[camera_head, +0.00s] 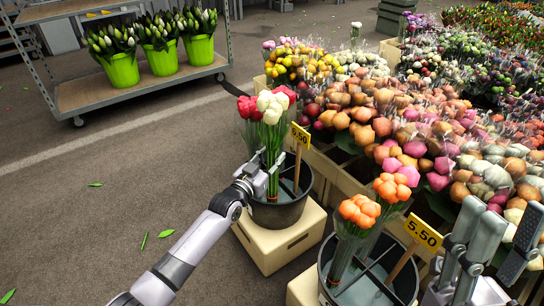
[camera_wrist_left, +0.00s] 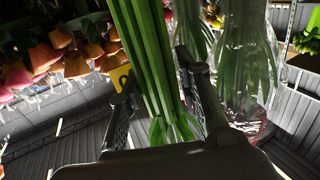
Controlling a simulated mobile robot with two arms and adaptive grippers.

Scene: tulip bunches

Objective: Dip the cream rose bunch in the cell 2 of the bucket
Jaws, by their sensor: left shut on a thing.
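The cream rose bunch (camera_head: 272,105) is upright, its green stems held in my left gripper (camera_head: 262,182). In the left wrist view its stems (camera_wrist_left: 148,60) run between the two fingers of my left gripper (camera_wrist_left: 160,115). The bunch is over the left part of a dark divided bucket (camera_head: 288,214); I cannot tell whether the stem ends are below the rim. A red bunch (camera_head: 249,108) stands directly behind it, partly hidden. My right gripper (camera_head: 496,238) is at the lower right, its fingers apart and empty.
The bucket stands on a cream crate (camera_head: 278,248) with a yellow 5.50 sign (camera_head: 300,134). A second dark bucket (camera_head: 372,284) with orange bunches (camera_head: 358,211) is nearer. Dense flowers fill the right side. Green pots (camera_head: 161,59) stand on a cart at the upper left.

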